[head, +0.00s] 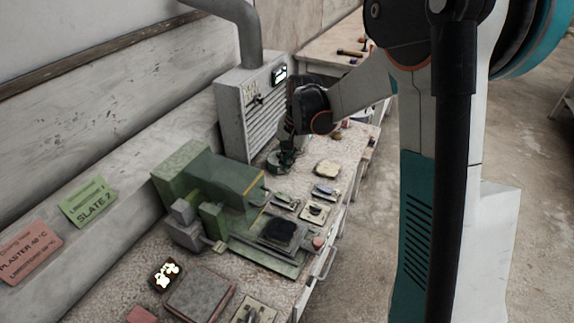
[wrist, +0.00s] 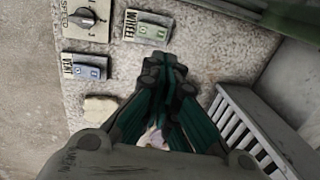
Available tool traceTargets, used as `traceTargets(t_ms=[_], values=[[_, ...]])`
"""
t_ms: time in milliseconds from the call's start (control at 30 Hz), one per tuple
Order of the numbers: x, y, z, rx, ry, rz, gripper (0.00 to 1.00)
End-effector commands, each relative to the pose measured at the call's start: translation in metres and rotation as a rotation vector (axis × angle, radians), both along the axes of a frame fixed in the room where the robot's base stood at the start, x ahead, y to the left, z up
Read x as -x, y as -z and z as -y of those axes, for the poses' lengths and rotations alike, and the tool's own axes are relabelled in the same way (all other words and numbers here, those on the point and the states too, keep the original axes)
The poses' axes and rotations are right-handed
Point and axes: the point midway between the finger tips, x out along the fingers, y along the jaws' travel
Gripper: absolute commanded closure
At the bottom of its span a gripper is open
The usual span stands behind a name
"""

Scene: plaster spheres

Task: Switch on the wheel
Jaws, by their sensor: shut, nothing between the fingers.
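The wheel switch is a small pale box labelled WHEEL with two greenish buttons (wrist: 147,28), at the top of the wrist view. In the head view it is the left of the small boxes on the bench (head: 285,201). Which of its buttons is pressed is too small to tell. My gripper (wrist: 167,72) is shut and empty, with its fingertips below the wheel switch in the wrist picture and apart from it. In the head view my gripper (head: 282,160) points down over the bench, behind the switch and beside the louvred grey unit.
A speed knob (wrist: 85,18) and a VENT switch (wrist: 86,66) sit close to the wheel switch. The louvred unit (head: 250,105) stands beside my gripper. A green machine (head: 205,180) stands left of the switches. A cream block (head: 327,168) lies near the vent switch.

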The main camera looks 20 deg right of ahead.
Motion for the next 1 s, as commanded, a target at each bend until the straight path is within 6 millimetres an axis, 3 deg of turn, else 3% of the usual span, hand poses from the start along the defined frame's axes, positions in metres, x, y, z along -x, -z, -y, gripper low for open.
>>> traceTargets(t_ms=[200, 500, 700, 1000], values=[[-0.006, 0.047, -0.006, 0.0, -0.001, 0.0, 1.0], [-0.012, 0.096, -0.012, 0.0, -0.001, 0.0, 1.0], [-0.014, 0.11, -0.013, 0.0, 0.0, 0.0, 1.0], [-0.014, 0.111, -0.014, 0.0, 0.0, 0.0, 1.0]])
